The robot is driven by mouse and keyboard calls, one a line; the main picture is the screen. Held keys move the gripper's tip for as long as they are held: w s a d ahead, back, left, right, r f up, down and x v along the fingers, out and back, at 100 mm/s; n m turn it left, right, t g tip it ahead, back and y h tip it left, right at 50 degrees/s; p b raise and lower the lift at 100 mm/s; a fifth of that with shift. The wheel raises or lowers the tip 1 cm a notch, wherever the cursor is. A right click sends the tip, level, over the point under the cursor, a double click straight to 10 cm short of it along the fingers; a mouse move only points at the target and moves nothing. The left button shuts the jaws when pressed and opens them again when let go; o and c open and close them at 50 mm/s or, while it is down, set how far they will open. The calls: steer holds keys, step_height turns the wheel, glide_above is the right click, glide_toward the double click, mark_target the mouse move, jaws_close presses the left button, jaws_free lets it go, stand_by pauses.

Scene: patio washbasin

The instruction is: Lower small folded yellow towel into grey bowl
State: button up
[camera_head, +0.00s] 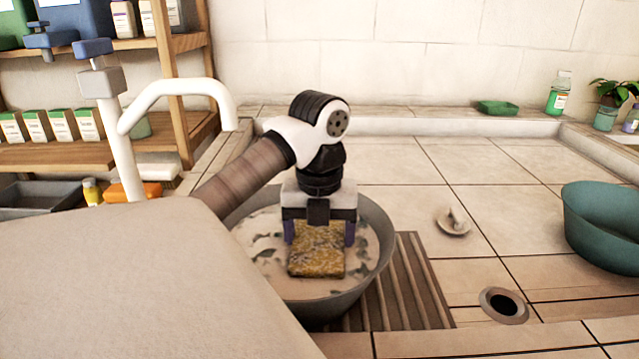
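The small folded yellow towel (317,252) hangs between the fingers of my gripper (319,232), over the inside of the grey bowl (378,262). The purple-tipped fingers sit on its left and right sides near its upper edge. The bowl holds pale, cloudy liquid with dark patches. The towel's lower edge appears at or just above the liquid; I cannot tell whether it touches. My arm reaches in from the left and hides part of the bowl's back rim.
The bowl stands on a slatted drain board (425,290). A white faucet (180,88) rises at left. A teal basin (605,225), a drain hole (503,304) and a small dish (453,222) lie to the right. Open tile surrounds them.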

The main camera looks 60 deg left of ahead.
mark_target(319, 237)
steer(key=shift+f, duration=0.2)
steer(key=o, duration=1.1)
steer(key=shift+c, duration=0.2)
steer(key=shift+r, duration=0.1)
step_height(319, 237, up, 14)
steer(key=p, duration=0.9)
